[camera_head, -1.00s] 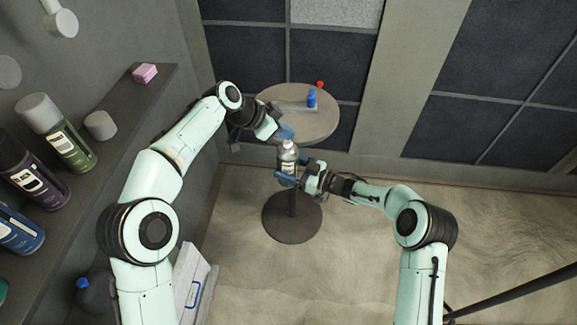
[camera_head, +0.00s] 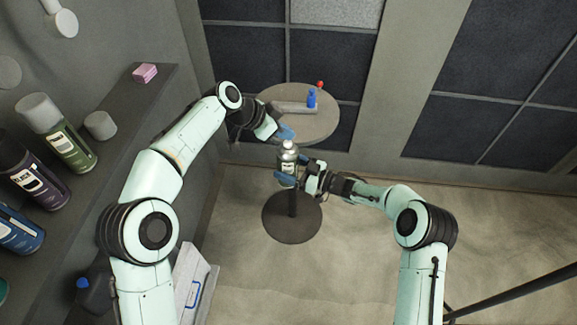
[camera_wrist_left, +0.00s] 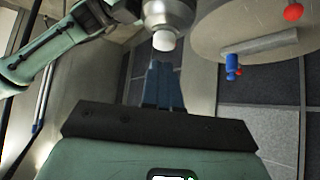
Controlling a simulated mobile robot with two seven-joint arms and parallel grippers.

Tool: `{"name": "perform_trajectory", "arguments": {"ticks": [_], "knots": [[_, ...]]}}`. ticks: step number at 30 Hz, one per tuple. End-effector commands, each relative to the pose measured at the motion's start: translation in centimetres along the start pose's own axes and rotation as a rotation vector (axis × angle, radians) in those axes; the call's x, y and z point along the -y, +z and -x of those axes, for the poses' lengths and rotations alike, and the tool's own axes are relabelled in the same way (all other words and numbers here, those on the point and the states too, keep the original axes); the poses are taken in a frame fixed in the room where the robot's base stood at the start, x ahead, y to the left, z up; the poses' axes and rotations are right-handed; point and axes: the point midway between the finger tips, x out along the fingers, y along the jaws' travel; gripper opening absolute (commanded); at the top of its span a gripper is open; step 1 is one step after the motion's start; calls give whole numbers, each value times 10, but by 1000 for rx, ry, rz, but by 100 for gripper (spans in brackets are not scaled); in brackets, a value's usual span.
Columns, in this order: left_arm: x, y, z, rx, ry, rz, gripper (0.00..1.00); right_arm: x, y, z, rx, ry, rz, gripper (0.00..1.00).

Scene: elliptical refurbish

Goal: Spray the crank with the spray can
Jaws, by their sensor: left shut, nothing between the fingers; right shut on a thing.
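The crank lies on the round table, with a grey bar (camera_head: 292,107), a blue handle (camera_head: 311,99) and a red knob (camera_head: 320,85). In the left wrist view its bar (camera_wrist_left: 262,45), blue handle (camera_wrist_left: 231,67) and red knob (camera_wrist_left: 293,12) show at upper right. My right gripper (camera_head: 288,180) is shut around the lower body of the upright spray can (camera_head: 288,158), in front of the table. My left gripper (camera_head: 285,132) is shut and empty, just above the can's top and near the table edge. Its blue fingers (camera_wrist_left: 162,85) point towards the can's white nozzle (camera_wrist_left: 164,41).
The round table (camera_head: 321,129) stands on a dark round base (camera_head: 291,228). The shelf at left holds a green can (camera_head: 70,148), other cans and a pink block (camera_head: 145,73). Floor at right is mostly clear.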

Motion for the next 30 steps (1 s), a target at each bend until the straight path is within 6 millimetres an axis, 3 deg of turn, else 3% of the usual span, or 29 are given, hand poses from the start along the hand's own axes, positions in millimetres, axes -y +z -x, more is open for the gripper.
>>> {"name": "perform_trajectory", "arguments": {"ticks": [30], "knots": [[0,14,-16,2,3,1,0,0,-2,-1,-5,-1,2,37]]}}
